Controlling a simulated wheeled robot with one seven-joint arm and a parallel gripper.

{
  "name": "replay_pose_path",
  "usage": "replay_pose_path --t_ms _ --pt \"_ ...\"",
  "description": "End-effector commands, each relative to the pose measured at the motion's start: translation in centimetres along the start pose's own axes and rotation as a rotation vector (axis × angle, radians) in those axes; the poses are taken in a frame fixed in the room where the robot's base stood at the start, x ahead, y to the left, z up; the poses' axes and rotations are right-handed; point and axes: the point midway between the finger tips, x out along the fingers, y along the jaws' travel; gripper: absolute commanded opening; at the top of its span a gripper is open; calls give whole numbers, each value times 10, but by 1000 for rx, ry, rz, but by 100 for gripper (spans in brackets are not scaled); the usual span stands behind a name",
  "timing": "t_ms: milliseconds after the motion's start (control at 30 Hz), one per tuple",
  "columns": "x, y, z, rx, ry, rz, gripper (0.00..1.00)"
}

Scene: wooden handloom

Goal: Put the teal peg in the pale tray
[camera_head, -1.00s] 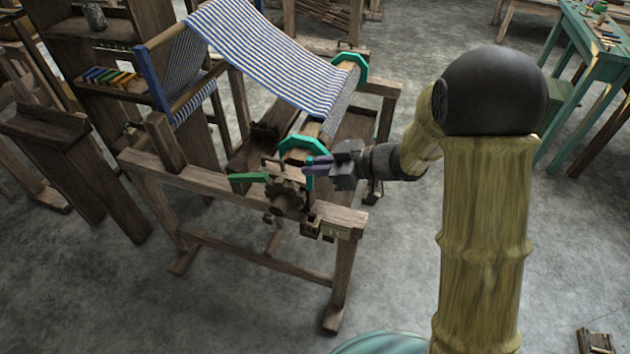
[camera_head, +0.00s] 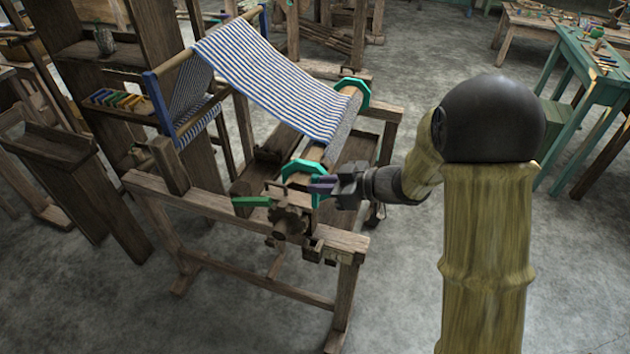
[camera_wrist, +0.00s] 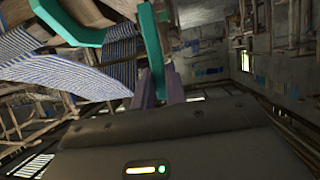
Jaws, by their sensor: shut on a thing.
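My gripper (camera_head: 322,187), with purple fingers, is at the near end of the loom's cloth beam, beside a teal ring (camera_head: 292,167). In the wrist view a long teal bar, which I take as the teal peg (camera_wrist: 151,38), stands between the fingers (camera_wrist: 158,86), and they are shut on it. In the head view the peg is hard to tell apart from the teal ring behind it. I cannot make out a pale tray in either view.
The wooden loom frame (camera_head: 225,203) carries striped cloth (camera_head: 275,75), a toothed wheel (camera_head: 288,222) and a green lever (camera_head: 252,201) close to my gripper. A second teal ring (camera_head: 364,95) is farther back. A green table (camera_head: 590,60) stands right. Floor (camera_head: 400,290) is open in front.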

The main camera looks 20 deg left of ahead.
Motion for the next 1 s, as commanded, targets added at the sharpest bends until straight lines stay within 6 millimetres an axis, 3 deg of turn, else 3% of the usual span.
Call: replay_pose_path --t_ms 267,567,767,1000 --pt "-1 48 34 114 -8 257 0" --pt "-26 98 101 252 -12 594 0" --pt "-65 122 160 355 -12 849 0" --pt "-135 126 234 476 -11 1146 0"
